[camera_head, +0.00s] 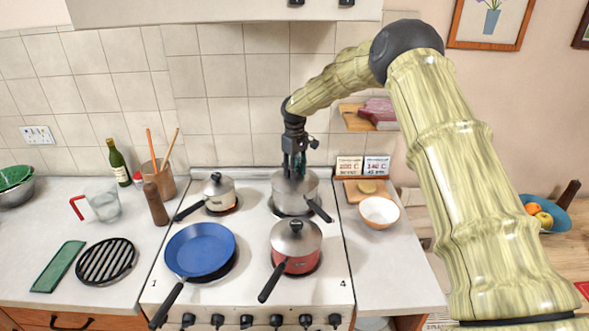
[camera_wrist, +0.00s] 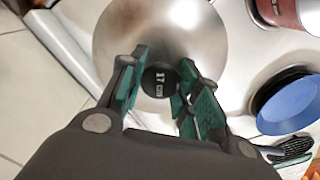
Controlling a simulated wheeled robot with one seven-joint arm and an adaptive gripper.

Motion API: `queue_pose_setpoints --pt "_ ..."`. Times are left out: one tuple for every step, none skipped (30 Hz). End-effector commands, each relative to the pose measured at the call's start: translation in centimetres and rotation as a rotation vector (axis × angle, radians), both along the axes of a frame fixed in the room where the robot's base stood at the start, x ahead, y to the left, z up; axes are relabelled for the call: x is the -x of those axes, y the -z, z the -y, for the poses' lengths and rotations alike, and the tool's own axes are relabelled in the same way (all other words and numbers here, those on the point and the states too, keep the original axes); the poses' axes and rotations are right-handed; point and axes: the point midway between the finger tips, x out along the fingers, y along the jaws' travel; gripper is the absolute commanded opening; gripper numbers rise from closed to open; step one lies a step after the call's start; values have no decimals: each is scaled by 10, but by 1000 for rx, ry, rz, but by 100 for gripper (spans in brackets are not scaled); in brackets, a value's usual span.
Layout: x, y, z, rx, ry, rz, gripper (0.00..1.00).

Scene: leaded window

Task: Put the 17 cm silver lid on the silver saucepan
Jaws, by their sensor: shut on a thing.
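The silver saucepan (camera_head: 294,203) stands on the back right burner, its dark handle pointing to the lower right. My gripper (camera_head: 294,168) is right above it, pointing down. In the wrist view the silver lid (camera_wrist: 160,32) shows from above, with a black knob (camera_wrist: 157,80) marked "17 cm". The lid hides the pan's inside.
A lidded small pot (camera_head: 219,194) is to the left, a lidded red saucepan (camera_head: 297,262) in front, and a blue frying pan (camera_head: 200,248) front left. The tiled wall (camera_head: 230,75) is close behind.

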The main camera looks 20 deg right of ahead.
Motion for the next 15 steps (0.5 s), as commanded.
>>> queue_pose_setpoints --pt "0 0 0 -1 0 1 3" --pt "0 0 0 0 0 0 3" --pt "0 0 0 -1 0 1 3" --pt "0 0 0 -1 0 1 3" --pt "0 0 0 0 0 0 3" --pt "0 0 0 0 0 0 3" --pt "0 0 0 0 0 0 3" --pt "0 0 0 0 0 0 3" --pt "0 0 0 0 0 0 3" --pt "0 0 0 0 0 0 3" --pt "0 0 0 0 0 0 38" --pt "0 0 0 0 0 0 45" --pt "0 0 0 0 0 0 50" --pt "0 0 0 0 0 0 56" --pt "0 0 0 0 0 0 57"
